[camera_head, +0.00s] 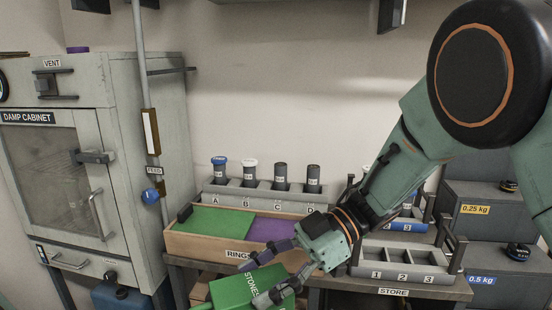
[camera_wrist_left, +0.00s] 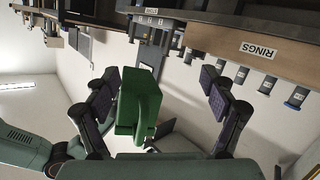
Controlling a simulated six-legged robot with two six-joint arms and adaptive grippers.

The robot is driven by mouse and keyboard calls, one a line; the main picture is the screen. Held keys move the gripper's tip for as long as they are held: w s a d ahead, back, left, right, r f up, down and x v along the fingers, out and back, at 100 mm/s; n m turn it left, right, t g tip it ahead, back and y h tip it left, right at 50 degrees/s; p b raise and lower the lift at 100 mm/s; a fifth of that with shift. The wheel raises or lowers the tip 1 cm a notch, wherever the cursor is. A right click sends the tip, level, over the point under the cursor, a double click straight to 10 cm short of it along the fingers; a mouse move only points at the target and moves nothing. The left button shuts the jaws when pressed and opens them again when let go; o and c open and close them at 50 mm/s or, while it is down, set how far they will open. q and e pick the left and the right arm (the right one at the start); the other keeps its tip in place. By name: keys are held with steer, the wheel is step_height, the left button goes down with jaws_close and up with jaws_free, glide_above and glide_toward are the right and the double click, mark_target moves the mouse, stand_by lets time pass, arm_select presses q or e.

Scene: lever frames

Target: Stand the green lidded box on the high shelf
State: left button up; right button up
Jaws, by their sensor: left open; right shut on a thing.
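The green lidded box (camera_head: 228,292), marked STONES, shows at the bottom edge of the head view, partly cut off. My right gripper (camera_head: 252,282) is shut on it, with its fingers across the box, in front of the RINGS tray. My left gripper (camera_wrist_left: 160,75) shows only in the left wrist view, open with its fingers wide apart. A green box (camera_wrist_left: 130,100), seemingly the same one, appears between those fingers; I cannot tell how far off it is. The high shelf's top is not visible; only a dark bracket (camera_head: 391,14) shows at the top edge.
The wooden RINGS tray (camera_head: 210,247) stands on the bench before a rack of several lettered bottles (camera_head: 264,195). The STORE rack (camera_head: 405,263) is at right, beside grey weight steps (camera_head: 483,236). The damp cabinet (camera_head: 60,175) and a vertical pipe (camera_head: 141,70) are at left.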

mark_target(192, 310)
arm_select(q)
steer(key=r+m+h, duration=0.1)
steer(key=r, duration=0.1)
steer(key=r+m+h, duration=0.1)
steer(key=r+m, duration=0.1)
steer(key=r, duration=0.1)
steer(key=s+r+m+g+h, duration=0.1)
steer(key=r, duration=0.1)
steer(key=shift+a+r+m+h, duration=0.15)
steer(key=shift+r+m+h, duration=0.2)
steer(key=shift+m+h, duration=0.05)
steer(key=shift+r, duration=0.1)
steer(key=shift+w+d, duration=0.2)
steer(key=shift+d, duration=0.35)
steer(key=shift+s+a, duration=0.1)
